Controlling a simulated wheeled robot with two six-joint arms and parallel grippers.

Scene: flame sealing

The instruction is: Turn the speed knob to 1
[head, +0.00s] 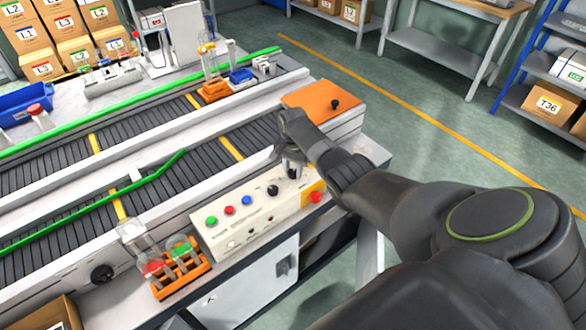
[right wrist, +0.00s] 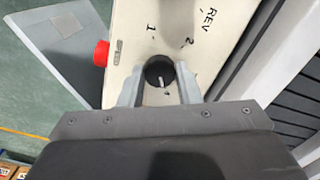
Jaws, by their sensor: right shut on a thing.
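The light control panel (head: 240,222) stands at the front of the conveyor, with green, red and blue buttons and a black knob (head: 272,190) in a row. My right gripper (head: 291,172) comes down over the panel's right end. In the right wrist view its two fingers (right wrist: 160,88) are shut on a black round knob (right wrist: 158,70), one on each side. A small white mark shows on the knob. The printed labels "1" (right wrist: 151,27), "2" (right wrist: 189,42) and "REV" (right wrist: 208,18) lie beyond it. Which label the mark points to is unclear. My left gripper is out of view.
A red stop button (head: 315,197) on a yellow base sits close to the right gripper; it also shows in the right wrist view (right wrist: 101,53). An orange rack (head: 181,275) with glassware stands left of the panel. An orange plate (head: 320,98) lies behind the gripper.

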